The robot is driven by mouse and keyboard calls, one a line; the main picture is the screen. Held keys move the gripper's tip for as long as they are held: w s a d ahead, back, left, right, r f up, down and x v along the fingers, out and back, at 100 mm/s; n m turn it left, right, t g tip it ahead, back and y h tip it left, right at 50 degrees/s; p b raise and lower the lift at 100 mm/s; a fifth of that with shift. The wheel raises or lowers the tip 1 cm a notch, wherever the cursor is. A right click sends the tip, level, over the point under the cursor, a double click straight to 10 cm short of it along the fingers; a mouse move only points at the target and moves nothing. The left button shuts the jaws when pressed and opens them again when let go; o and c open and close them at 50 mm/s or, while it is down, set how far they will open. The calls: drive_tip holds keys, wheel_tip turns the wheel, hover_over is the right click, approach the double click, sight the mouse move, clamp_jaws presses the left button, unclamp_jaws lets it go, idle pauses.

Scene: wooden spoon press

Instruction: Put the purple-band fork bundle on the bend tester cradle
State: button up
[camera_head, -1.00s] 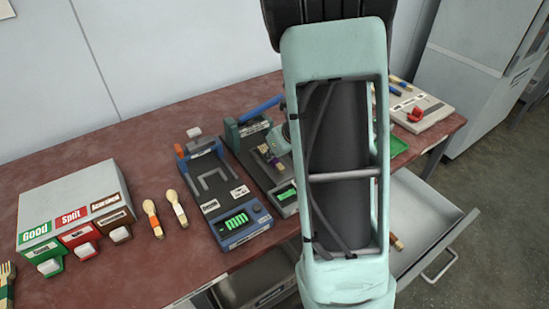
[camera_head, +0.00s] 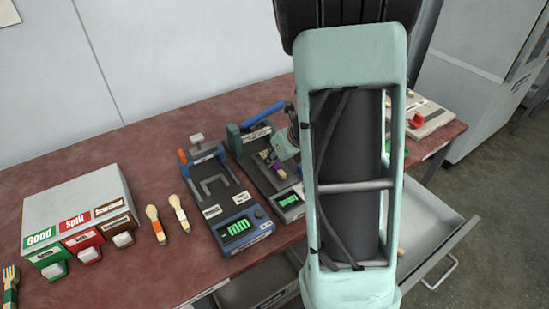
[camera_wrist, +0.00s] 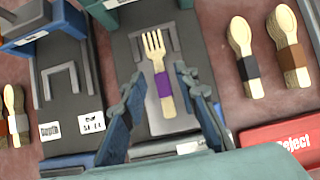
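The purple-band fork bundle (camera_wrist: 160,76) is pale wood with a purple band. In the wrist view it lies on the dark bed, within the grey U-shaped bracket (camera_wrist: 174,45) of a tester, tines toward the top. My gripper (camera_wrist: 157,74) is open, one blue finger on each side of the bundle, with gaps visible between fingers and bundle. In the head view the purple band (camera_head: 280,173) shows small on the dark tester (camera_head: 263,178) with the blue lever; my arm hides part of that tester.
A blue tester (camera_head: 214,190) with a green display stands left of the dark one. Two spoon bundles (camera_head: 157,226) lie farther left, beside the Good/Split sorting box (camera_head: 75,200). In the wrist view, two more spoon bundles (camera_wrist: 245,65) lie right, above a red Reject label (camera_wrist: 292,142). A drawer (camera_head: 440,225) stands open.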

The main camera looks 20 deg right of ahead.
drive_tip(key=p+v, duration=0.4)
drive_tip(key=v, duration=0.5)
drive_tip(key=shift+s+r, duration=0.2)
drive_tip(key=shift+r, duration=0.1)
